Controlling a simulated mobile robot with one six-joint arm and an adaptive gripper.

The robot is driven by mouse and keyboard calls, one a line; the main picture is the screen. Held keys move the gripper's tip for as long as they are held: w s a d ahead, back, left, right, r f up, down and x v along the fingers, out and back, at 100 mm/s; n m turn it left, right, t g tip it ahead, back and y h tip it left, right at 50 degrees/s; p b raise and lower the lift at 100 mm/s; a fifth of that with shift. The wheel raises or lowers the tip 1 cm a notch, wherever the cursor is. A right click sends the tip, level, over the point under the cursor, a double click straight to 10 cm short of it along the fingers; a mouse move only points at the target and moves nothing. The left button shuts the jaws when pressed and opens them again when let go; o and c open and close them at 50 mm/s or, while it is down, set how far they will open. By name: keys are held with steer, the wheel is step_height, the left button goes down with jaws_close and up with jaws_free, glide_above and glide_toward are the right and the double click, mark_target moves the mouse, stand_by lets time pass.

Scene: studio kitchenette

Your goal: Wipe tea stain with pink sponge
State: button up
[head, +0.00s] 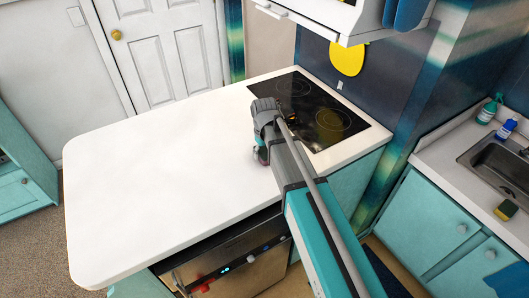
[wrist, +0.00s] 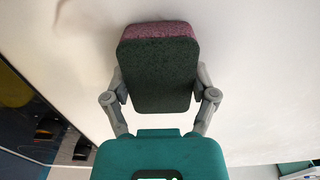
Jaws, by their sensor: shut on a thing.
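My gripper (wrist: 160,88) is shut on the pink sponge (wrist: 158,30), with one finger on each side. The sponge's dark green face (wrist: 158,75) is turned to the wrist camera, and its pink layer shows along the top edge. In the head view my gripper (head: 262,150) is over the white counter (head: 150,150), just left of the black cooktop. Only a small part of the sponge shows there, beside the fingers. I cannot tell whether it touches the counter. I cannot make out a tea stain in either view.
The black cooktop (head: 320,115) is right of my gripper. A white wall unit (head: 325,15) hangs above it. A yellow-green sponge (head: 506,210) and two bottles (head: 488,109) stand by the sink (head: 500,165) at right. The counter's left part is clear.

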steer(key=shift+f, duration=0.2)
steer(key=shift+s+d, duration=0.1)
steer(key=shift+s+d+r, duration=0.1)
steer(key=shift+s+d, duration=0.4)
steer(key=shift+s, duration=0.25)
steer(key=shift+s+d, duration=0.45)
steer(key=shift+s, duration=0.25)
steer(key=shift+s+d+f+b, duration=0.1)
steer(key=shift+s+d+b, duration=0.05)
steer(key=shift+s+d, duration=0.55)
steer(key=shift+s+d+f+b, duration=0.15)
steer(key=shift+s+d, duration=0.2)
steer(key=shift+s, duration=0.55)
steer(key=shift+w+d+r, duration=0.1)
steer(key=shift+w+d+r, duration=0.1)
steer(key=shift+w+d, duration=0.6)
steer(key=shift+d, duration=0.2)
